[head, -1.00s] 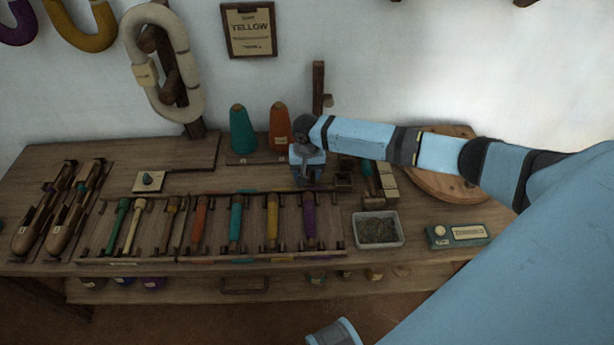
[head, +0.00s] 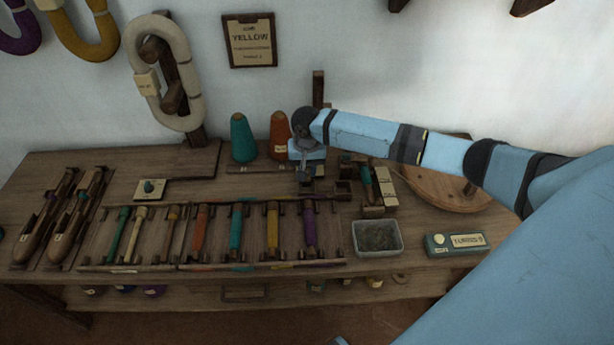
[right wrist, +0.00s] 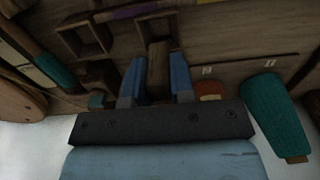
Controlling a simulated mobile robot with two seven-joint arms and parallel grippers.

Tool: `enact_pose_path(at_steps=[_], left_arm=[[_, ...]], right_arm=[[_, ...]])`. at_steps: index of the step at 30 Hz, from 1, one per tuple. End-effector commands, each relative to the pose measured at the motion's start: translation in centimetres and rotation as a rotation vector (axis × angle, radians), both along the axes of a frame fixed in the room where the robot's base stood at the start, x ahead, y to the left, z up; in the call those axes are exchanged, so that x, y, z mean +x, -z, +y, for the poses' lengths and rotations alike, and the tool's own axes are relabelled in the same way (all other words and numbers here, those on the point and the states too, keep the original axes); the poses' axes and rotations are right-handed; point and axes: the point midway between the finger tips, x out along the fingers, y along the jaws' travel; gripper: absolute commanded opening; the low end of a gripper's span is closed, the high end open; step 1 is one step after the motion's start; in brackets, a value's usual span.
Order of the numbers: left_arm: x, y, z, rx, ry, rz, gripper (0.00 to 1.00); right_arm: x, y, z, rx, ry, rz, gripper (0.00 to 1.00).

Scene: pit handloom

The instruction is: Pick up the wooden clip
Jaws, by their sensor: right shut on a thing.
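The arm from the right is mine. My right gripper (head: 306,172) is over the back of the bench, in front of the orange cone. In the right wrist view its two blue fingers (right wrist: 158,82) are shut on a brown wooden piece, the wooden clip (right wrist: 158,66), which sits upright between them in that picture. In the head view the clip is mostly hidden by the gripper and too small to make out.
A teal cone (head: 243,138) and an orange cone (head: 279,135) stand close behind the gripper. Racked bobbins (head: 236,228) lie in front. A clear tray (head: 376,238), a teal box (head: 455,243) and a round wooden board (head: 440,188) are to the right.

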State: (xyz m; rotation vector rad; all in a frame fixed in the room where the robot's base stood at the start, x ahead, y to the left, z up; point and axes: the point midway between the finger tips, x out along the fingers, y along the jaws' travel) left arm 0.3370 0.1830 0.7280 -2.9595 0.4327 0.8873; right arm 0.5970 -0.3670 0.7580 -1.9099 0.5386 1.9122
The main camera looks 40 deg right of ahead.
Motion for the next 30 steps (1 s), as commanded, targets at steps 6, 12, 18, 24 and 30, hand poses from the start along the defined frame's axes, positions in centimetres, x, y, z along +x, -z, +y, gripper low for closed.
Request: enact_pose_path(at_steps=[6, 12, 18, 24, 30], left_arm=[[-0.1, -0.9, 0.1, -0.005, -0.006, 0.011, 1.00], [-0.2, -0.7, 0.1, -0.007, -0.011, 0.025, 1.00], [-0.2, -0.7, 0.1, -0.010, -0.015, 0.031, 1.00], [-0.1, -0.8, 0.1, -0.010, -0.016, 0.029, 1.00], [-0.1, -0.8, 0.2, -0.010, -0.015, 0.028, 1.00]], right_arm=[[0.1, -7.1, -0.1, 0.000, 0.000, -0.006, 0.01], [0.1, -11.8, 0.0, 0.000, 0.000, -0.004, 0.01], [0.1, -14.3, 0.0, 0.001, 0.000, -0.003, 0.01], [0.0, -14.9, 0.0, 0.000, 0.001, 0.000, 0.01], [0.0, -14.9, 0.0, -0.001, 0.001, -0.001, 0.01]])
